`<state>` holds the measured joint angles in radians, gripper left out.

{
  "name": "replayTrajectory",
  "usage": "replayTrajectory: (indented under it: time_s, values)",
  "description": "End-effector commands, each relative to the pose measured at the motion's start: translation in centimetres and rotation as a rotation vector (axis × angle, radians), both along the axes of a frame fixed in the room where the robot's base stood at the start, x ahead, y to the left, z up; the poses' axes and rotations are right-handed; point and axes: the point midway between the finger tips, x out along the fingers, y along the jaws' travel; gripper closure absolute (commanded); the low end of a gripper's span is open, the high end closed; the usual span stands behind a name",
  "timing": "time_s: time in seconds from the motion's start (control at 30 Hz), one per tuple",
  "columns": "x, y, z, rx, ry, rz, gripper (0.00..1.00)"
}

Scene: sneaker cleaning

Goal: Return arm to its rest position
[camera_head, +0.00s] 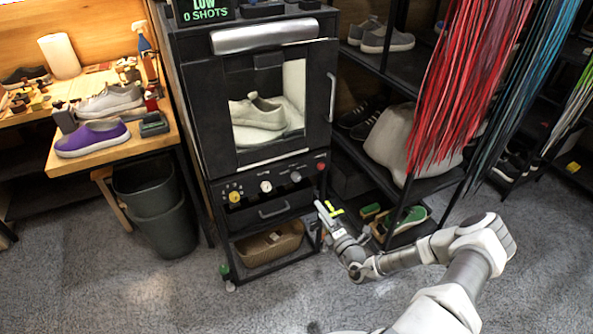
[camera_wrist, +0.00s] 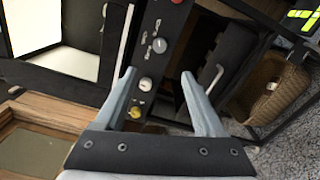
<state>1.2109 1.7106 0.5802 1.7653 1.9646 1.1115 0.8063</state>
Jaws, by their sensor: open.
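My gripper (camera_head: 328,212) is in front of the lower right of a black cabinet machine, near its control panel (camera_head: 265,188). In the wrist view my gripper (camera_wrist: 158,75) has its two fingers spread wide with nothing between them. The panel's knobs and red button (camera_wrist: 177,2) show between and beyond the fingers. My arm (camera_head: 430,250) reaches in from the lower right of the head view. A pale sneaker (camera_head: 258,112) sits inside the machine behind its door window (camera_head: 266,100).
A wicker basket (camera_head: 270,243) sits on the machine's lower shelf. A workbench (camera_head: 120,146) at left holds a purple sneaker (camera_head: 92,138); a dark bin (camera_head: 155,205) stands beside it. Shelves with shoes and hanging red laces (camera_head: 470,80) are at right. The front floor (camera_head: 150,295) is clear.

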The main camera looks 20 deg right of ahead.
Motion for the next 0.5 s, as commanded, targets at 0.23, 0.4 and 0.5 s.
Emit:
replayTrajectory:
  time_s: [0.23, 0.4, 0.5]
  values:
    - [0.4, 0.8, 1.5, -0.054, -0.019, 0.052, 0.29]
    - [1.2, 4.0, 6.5, -0.256, -0.091, 0.247, 0.29]
    - [1.2, 6.8, 9.8, -0.406, -0.152, 0.393, 0.29]
